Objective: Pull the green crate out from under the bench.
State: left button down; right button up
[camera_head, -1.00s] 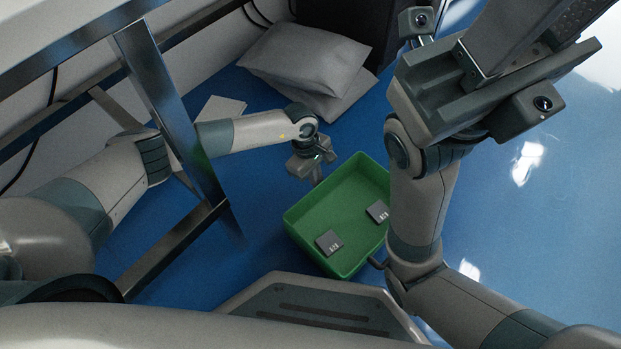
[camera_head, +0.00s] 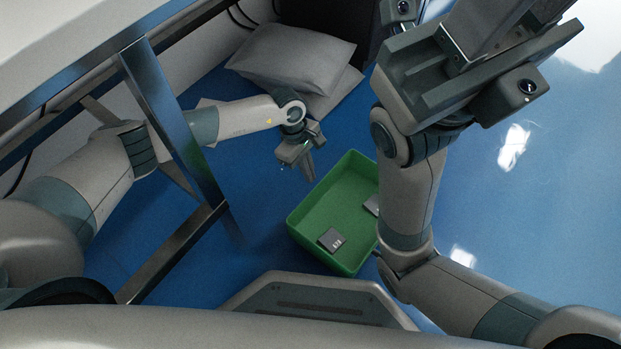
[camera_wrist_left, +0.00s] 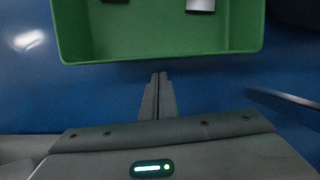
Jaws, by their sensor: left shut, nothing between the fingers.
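The green crate (camera_head: 318,252) is an open-topped box standing on the blue floor, to the right of the bench's metal leg in the head view. My right arm covers the crate's right side. My left gripper (camera_head: 309,174) is shut and empty, just beyond the crate's left rim. In the left wrist view its fingertips (camera_wrist_left: 159,77) point at the crate's wall (camera_wrist_left: 160,47), with a small gap in the picture. My right fingers are not seen.
The bench (camera_head: 172,115) has a metal frame and a pale top at upper left. Grey cushions (camera_head: 290,58) lie against the back. Blue floor is open to the right.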

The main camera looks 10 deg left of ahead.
pick_arm(q)
jog(key=shift+p+v, duration=0.4)
jog(key=shift+v, duration=0.85)
jog(key=shift+w+a, duration=0.15)
